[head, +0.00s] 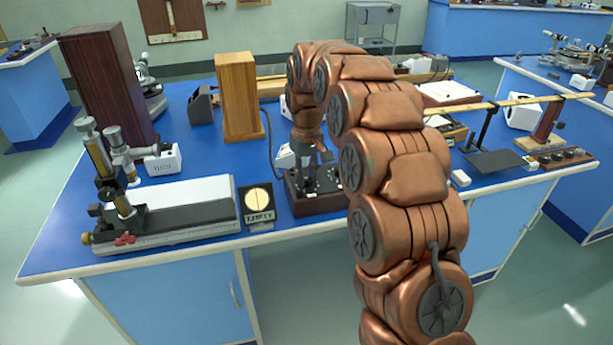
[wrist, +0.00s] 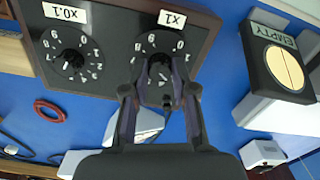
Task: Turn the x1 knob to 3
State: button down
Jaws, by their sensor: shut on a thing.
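The dark box with dials (head: 303,206) stands near the front edge of the blue bench, under my arm. In the wrist view it appears upside down, with the label "X1" (wrist: 172,18) over the right dial and "X0.1" over the left dial. The x1 knob (wrist: 160,73) lies between my fingertips. My gripper (wrist: 161,84) is shut on it from both sides; it also shows in the head view (head: 322,165). Fingers cover part of the x1 dial's numbers, and I cannot tell where its pointer stands. The x0.1 knob (wrist: 72,58) is free beside it.
An "EMPTY" sign (head: 258,204) stands just left of the box, also in the wrist view (wrist: 283,65). A microscope-like instrument (head: 120,195) is further left. A wooden block (head: 238,97) stands behind. A red ring (wrist: 49,111) lies on the bench.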

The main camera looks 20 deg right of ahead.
aim_at(307, 177)
jog(key=shift+m, duration=0.5)
jog(key=c, duration=0.9)
grip_release()
jog(key=shift+c, duration=0.2)
notch_tip(307, 177, up, 12)
dwell(0.4)
